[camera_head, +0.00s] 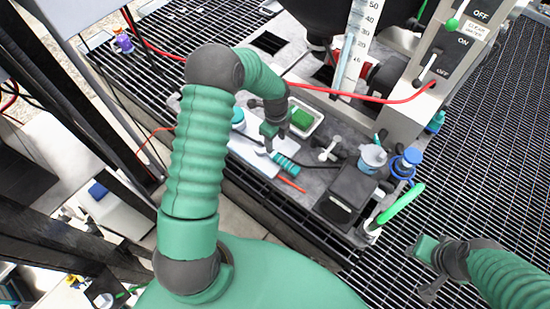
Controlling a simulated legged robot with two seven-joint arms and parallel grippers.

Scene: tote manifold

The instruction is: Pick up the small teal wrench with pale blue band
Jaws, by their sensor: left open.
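The small teal wrench (286,164) lies on the grey work surface near the middle of the view. Its teal handle points down and right. Its head end is partly hidden by my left gripper, and I cannot make out the pale blue band clearly. My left gripper (268,143) is open, pointing down just above and beside the wrench's upper left end. I cannot tell whether it touches the wrench. My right gripper (428,270) is at the lower right over the black grating, far from the wrench, with its fingers apart and nothing between them.
A white tray with a green block (301,119) sits just right of my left gripper. An orange-red stick (291,184) lies below the wrench. A white valve handle (330,149), a black box (347,194) and a blue-ringed fitting (408,161) stand to the right. A red cable (350,95) crosses behind.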

